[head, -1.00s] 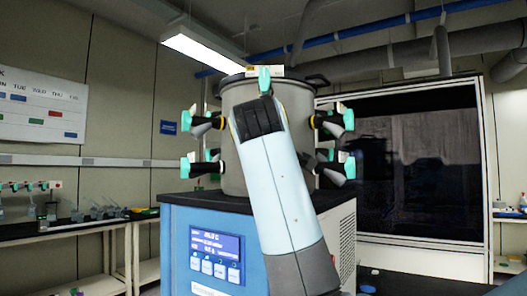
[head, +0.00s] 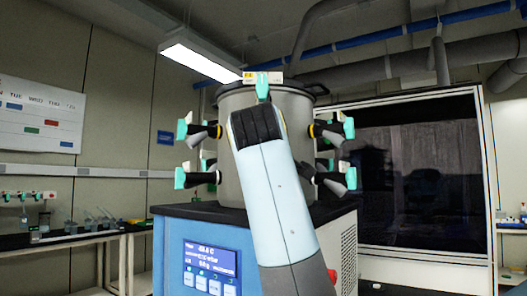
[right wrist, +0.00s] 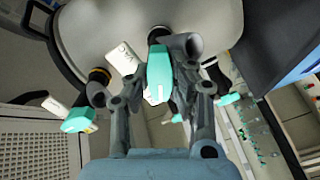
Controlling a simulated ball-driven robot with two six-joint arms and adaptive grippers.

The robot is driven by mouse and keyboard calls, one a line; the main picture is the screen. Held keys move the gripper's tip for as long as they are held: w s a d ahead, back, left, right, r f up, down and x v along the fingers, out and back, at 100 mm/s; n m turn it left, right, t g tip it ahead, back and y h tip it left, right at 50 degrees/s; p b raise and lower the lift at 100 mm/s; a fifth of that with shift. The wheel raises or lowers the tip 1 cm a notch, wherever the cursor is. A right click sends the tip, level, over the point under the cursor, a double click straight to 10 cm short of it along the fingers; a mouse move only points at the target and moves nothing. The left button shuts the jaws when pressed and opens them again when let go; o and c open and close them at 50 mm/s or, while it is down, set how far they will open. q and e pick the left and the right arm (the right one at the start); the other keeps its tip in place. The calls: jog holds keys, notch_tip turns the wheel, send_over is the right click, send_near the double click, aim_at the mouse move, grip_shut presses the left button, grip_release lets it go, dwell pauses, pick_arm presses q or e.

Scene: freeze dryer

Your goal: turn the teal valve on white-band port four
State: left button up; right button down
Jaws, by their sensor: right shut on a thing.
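In the right wrist view my right gripper (right wrist: 160,92) is shut on a teal valve (right wrist: 158,72) in front of the grey drum (right wrist: 135,22). A black port fitting shows just behind this valve. Another teal valve (right wrist: 78,121) stands to the left, apart from the fingers. In the head view my pale blue right arm covers the drum's front and hides my right gripper. A teal piece (head: 263,88) shows just above the arm, and teal valves (head: 349,128) stick out on both sides of the drum (head: 295,108). No port number is readable. My left gripper is out of view.
The drum stands on a blue cabinet (head: 172,240) with a lit display (head: 210,258). A dark-windowed enclosure (head: 425,180) stands to the right. A side bench (head: 60,240) with small items is at the left.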

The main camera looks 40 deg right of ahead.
jog(key=m+b, duration=0.1)
jog(key=m, duration=0.4)
jog(key=m+b, duration=0.1)
jog(key=m, duration=0.5)
jog(key=shift+w+a+f, duration=0.1)
jog(key=shift+a+f, duration=0.05)
jog(key=shift+m, duration=0.5)
dwell(0.3)
jog(key=c, duration=1.5)
grip_release()
jog(key=shift+w, duration=0.1)
notch_tip(320, 180, up, 10)
